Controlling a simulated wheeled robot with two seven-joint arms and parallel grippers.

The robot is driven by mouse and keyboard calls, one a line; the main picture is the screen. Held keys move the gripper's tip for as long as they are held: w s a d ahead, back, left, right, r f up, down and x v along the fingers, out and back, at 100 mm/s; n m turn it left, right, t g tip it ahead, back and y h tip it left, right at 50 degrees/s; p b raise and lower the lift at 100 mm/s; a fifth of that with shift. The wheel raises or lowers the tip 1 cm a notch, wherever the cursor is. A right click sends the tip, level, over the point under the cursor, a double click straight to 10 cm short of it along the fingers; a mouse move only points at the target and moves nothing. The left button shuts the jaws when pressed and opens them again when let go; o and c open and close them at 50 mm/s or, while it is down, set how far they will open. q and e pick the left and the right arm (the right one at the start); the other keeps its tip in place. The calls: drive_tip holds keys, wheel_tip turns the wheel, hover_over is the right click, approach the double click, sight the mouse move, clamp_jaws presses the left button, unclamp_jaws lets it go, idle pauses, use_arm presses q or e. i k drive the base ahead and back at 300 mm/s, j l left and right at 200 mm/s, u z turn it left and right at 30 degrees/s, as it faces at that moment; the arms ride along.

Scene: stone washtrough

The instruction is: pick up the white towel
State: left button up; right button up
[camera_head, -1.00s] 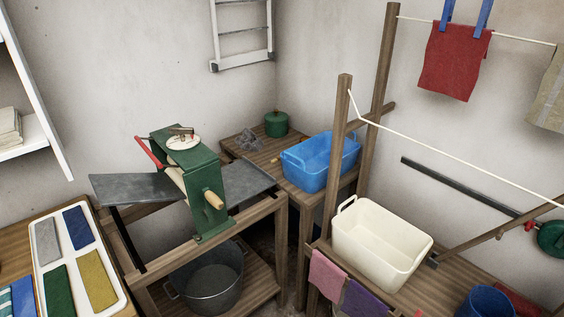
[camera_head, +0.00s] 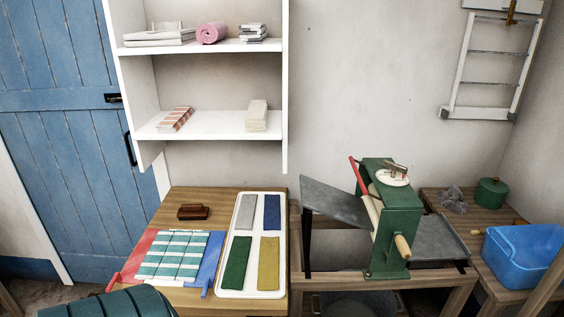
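Pale folded cloths lie on a white wall shelf (camera_head: 213,48). On its upper board, a flat white folded pile (camera_head: 158,38) is at the left and a small whitish-grey stack (camera_head: 253,33) is at the right. On the lower board, a cream folded stack (camera_head: 257,116) is at the right. I cannot tell for certain which of these is the white towel. Neither of my grippers shows in the view.
A pink roll (camera_head: 211,33) and a striped cloth (camera_head: 175,119) share the shelf. Below, a wooden table holds a white tray (camera_head: 230,293) of coloured cloths and a checked cloth (camera_head: 172,256). A green mangle (camera_head: 392,225) and blue tub (camera_head: 520,258) stand right.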

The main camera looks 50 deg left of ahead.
sight(244, 220)
drive_tip(key=u, duration=1.85)
